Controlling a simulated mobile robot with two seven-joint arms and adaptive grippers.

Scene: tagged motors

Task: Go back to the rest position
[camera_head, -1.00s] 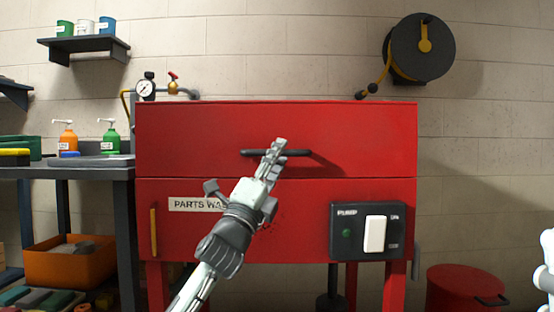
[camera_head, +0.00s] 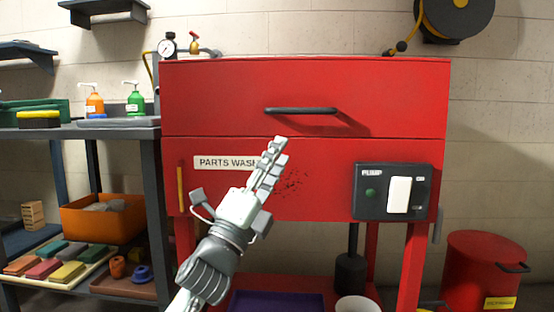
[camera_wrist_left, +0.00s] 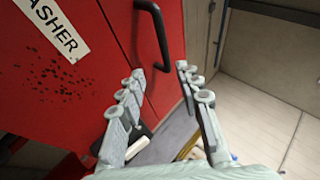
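My left gripper (camera_head: 273,152) is in front of the red parts washer (camera_head: 230,95), below its black handle (camera_head: 301,111) and apart from it in the picture. In the left wrist view the fingers of this gripper (camera_wrist_left: 160,74) are spread with nothing between them. The handle (camera_wrist_left: 157,38) shows beyond the fingertips there, outside their grip. The washer's front looks shut. My right gripper is not in view.
A pump switch box (camera_head: 392,192) is on the washer's right front. A dark workbench (camera_head: 85,131) with two pump bottles stands at left. An orange bin (camera_head: 102,222) sits below it. A red waste can (camera_head: 480,270) stands at right.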

